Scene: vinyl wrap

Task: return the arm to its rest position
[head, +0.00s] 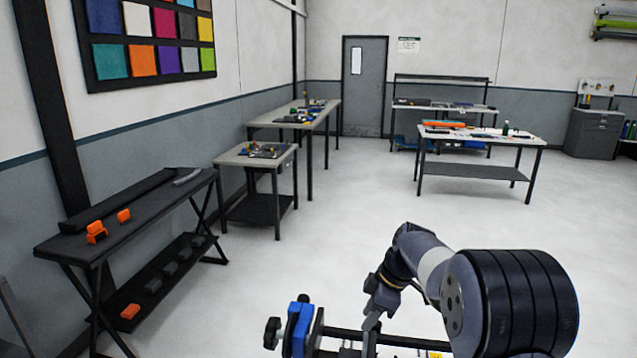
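My arm reaches in from the bottom right, with a large dark ribbed joint in front and a grey link bending back to the wrist. My gripper (372,318) hangs below the wrist at the bottom middle, pointing down. It is small and partly seen, so I cannot tell whether its fingers are open or shut. No held object is clearly visible. Just below and left of it is a blue clamp-like part (299,328) with black knobs, beside a dark bar that runs right behind my arm. I cannot tell whether the gripper touches that bar.
A black folding bench (150,215) with orange pieces stands at left. A small grey table (237,158) and a longer table (323,114) line the left wall. A white-topped workbench (478,139) stands at back right, with a grey cabinet (592,134) beyond. The middle floor is clear.

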